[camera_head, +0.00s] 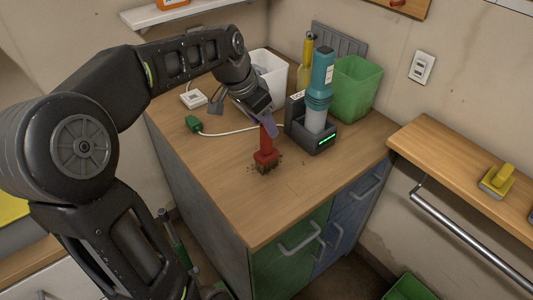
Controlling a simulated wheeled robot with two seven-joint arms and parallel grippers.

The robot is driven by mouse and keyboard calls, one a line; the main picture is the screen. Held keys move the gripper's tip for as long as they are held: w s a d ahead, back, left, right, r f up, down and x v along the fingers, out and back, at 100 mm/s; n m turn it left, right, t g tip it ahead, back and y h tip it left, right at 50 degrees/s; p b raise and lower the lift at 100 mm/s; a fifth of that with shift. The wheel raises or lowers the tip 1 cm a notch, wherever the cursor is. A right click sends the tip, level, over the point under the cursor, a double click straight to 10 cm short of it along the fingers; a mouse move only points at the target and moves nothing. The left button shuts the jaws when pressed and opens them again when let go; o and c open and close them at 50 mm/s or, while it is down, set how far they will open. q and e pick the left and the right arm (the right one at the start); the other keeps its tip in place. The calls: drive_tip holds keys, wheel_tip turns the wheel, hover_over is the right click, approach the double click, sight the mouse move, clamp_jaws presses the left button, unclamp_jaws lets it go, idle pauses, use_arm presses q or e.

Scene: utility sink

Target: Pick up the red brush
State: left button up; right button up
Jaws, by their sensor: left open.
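The red brush (265,151) stands upright on the wooden counter (215,190), bristles down, with brown bits around its base. My left arm comes in from the left and reaches over the counter. My left gripper (268,121) is at the top of the brush's red handle, pointing down at it, with its jaws open. The purplish fingers overlap the handle's upper end, and I cannot tell whether they touch it. My right gripper is not in view.
A teal-and-white device stands in a dark dock (312,138) just right of the brush. Behind are a green bin (357,88), a white bin (272,72) and a yellow bottle (306,68). A white cable with a green plug (193,123) lies left. The front counter is clear.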

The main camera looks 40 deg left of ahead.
sight(266, 142)
use_arm(q)
drive_tip(key=shift+x, duration=1.45)
clamp_jaws()
idle(0.6)
